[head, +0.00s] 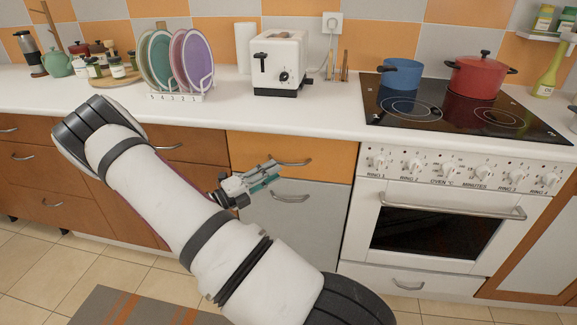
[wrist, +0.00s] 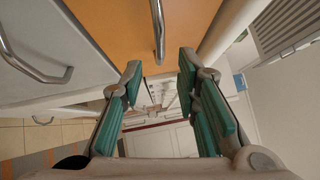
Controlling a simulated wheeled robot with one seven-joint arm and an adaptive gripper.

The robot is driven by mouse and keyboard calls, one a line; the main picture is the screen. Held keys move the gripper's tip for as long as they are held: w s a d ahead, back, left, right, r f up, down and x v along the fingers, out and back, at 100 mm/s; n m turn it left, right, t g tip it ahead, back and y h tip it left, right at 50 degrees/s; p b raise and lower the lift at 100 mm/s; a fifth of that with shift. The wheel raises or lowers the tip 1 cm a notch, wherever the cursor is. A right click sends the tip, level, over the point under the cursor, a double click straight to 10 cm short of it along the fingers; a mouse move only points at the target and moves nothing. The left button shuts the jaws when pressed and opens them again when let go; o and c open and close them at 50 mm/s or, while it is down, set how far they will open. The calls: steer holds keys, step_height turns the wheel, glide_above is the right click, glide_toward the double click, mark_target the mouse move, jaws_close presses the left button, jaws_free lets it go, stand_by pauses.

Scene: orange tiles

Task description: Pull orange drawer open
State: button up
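The orange drawer (head: 325,169) is under the counter, left of the oven, and looks closed. Its curved metal handle (head: 292,162) is on the front; my gripper hides the left part of the front. My gripper (head: 277,172) is in front of the drawer, close to the handle's left end. In the wrist view, the orange front (wrist: 115,22) fills the top, and the handle (wrist: 158,28) runs lengthwise between the lines of the two teal fingers. My gripper (wrist: 160,75) is open there, with nothing held. Contact with the handle cannot be told.
A grey-white front with its own handle (head: 290,197) lies just below the drawer. The white oven (head: 440,215) stands to the right and brown drawers (head: 50,178) to the left. The white counter (head: 215,114) overhangs above, carrying a toaster (head: 279,62) and a plate rack (head: 180,96).

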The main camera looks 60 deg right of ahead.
mark_target(289, 164)
steer(key=x, duration=0.6)
steer(key=shift+s+d, duration=0.15)
steer(key=shift+d, duration=0.1)
jaws_close()
